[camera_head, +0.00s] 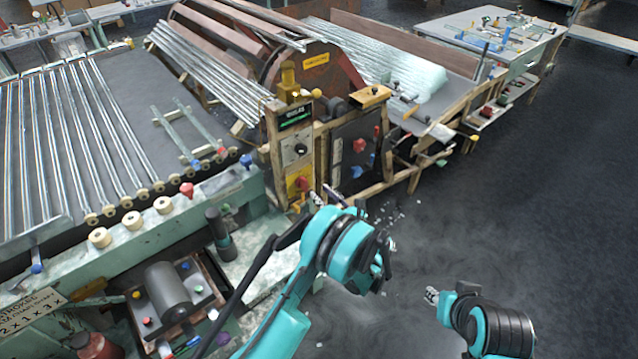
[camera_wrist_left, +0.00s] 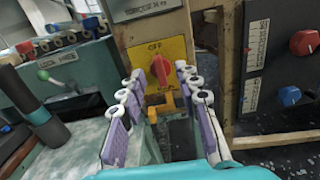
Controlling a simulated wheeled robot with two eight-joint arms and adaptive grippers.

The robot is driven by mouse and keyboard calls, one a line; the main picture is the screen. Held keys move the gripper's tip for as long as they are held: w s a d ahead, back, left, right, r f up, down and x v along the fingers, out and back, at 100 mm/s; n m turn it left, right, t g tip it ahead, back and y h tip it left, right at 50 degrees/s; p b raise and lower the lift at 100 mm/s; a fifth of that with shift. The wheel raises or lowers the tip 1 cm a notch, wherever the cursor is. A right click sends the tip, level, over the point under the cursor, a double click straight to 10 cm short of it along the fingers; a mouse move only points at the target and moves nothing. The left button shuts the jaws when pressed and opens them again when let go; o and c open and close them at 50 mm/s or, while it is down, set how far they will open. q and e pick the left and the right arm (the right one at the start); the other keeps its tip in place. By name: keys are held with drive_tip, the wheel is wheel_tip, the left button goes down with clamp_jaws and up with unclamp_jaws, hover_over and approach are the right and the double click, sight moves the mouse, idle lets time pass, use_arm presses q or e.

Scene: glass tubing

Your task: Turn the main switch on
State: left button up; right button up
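The main switch is a red knob (camera_wrist_left: 160,66) on a yellow plate marked OFF, on a wooden-edged post. In the head view the knob (camera_head: 302,183) is low on the post's front. My left gripper (camera_wrist_left: 160,78) is open, its pale jointed fingers on either side of the knob in the wrist view. In the head view the left gripper (camera_head: 318,198) is just right of and below the knob; whether it touches cannot be told. An orange bracket (camera_wrist_left: 163,104) sits below the knob. My right gripper (camera_head: 431,295) is low on the right, over the floor, its fingers too small to read.
A grey panel (camera_head: 358,150) with red and blue knobs stands right of the post. A green bench (camera_head: 140,232) with several knobs and a dark cylinder (camera_head: 220,235) lies to the left. The floor (camera_head: 540,220) at the right is clear.

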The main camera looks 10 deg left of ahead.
sight(307, 184)
use_arm(q)
drive_tip(key=b+x, duration=0.1)
drive_tip(key=x, duration=0.2)
drive_tip(key=f+x, duration=0.1)
drive_tip(key=x, duration=0.2)
drive_tip(key=shift+s+a+f+b, duration=0.2)
drive_tip(key=shift+b, duration=0.2)
drive_tip(key=shift+w+a+r, duration=0.1)
drive_tip(key=shift+w+a, duration=0.35)
drive_tip(key=shift+a, duration=0.05)
clamp_jaws()
